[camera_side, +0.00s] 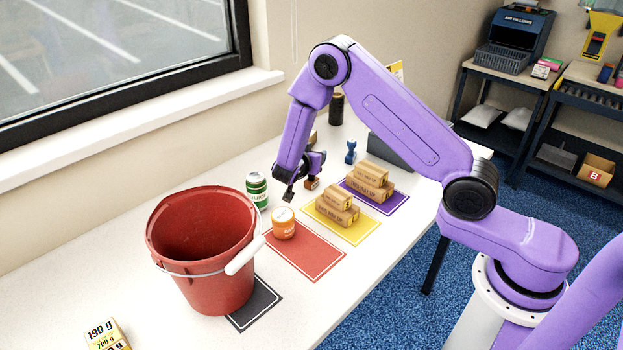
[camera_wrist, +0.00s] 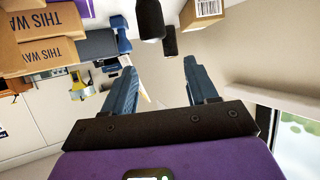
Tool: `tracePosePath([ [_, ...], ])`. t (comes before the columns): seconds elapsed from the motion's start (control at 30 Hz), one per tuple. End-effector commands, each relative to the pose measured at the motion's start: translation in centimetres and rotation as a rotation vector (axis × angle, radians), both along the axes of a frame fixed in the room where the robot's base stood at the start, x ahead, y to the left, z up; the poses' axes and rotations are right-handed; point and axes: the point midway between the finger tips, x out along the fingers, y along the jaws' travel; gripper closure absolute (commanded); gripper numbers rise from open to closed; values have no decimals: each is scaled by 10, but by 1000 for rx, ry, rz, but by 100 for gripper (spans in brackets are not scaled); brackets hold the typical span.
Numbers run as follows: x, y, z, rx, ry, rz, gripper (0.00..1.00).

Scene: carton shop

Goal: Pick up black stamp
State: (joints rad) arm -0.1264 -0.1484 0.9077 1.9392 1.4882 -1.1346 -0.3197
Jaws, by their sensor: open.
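My gripper (camera_side: 302,176) is open and low over the back part of the white table. Its two fingers also show in the wrist view (camera_wrist: 158,72), apart, with nothing between them. In the wrist view a black rounded handle (camera_wrist: 150,18), which looks like the black stamp, is at the top edge, just beyond the fingers; its lower part is cut off. In the side view a small reddish-brown block (camera_side: 312,184) sits right beside the fingers. It may be the stamp's base, with the rest hidden by my gripper. A blue stamp (camera_side: 351,151) stands farther back.
A dark cylinder (camera_side: 336,109) stands near the wall. Cartons lie on the yellow mat (camera_side: 365,234) and purple mat (camera_side: 395,203). A green can (camera_side: 257,190), an orange-labelled jar (camera_side: 283,224) and a red bucket (camera_side: 203,245) stand nearer the camera.

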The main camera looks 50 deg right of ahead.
Motion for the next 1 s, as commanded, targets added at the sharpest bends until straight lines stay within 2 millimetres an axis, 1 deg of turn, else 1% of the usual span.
tracePosePath([
  [0.03, 0, 0, -4, 0, 1, 0, 42],
  [0.27, 0, 0, -17, 0, 1, 0, 42],
  [0.47, 0, 0, -45, 0, 3, 1, 42],
  [0.5, 2, -5, -47, 0, 0, -3, 42],
  [0.6, 8, -16, -51, 1, -1, -3, 42],
  [0.7, 12, -22, -54, 1, -2, -1, 42],
  [0.97, 13, -24, -55, 1, -1, 1, 42],
  [1.0, 13, -24, -55, 1, -1, 1, 45],
])
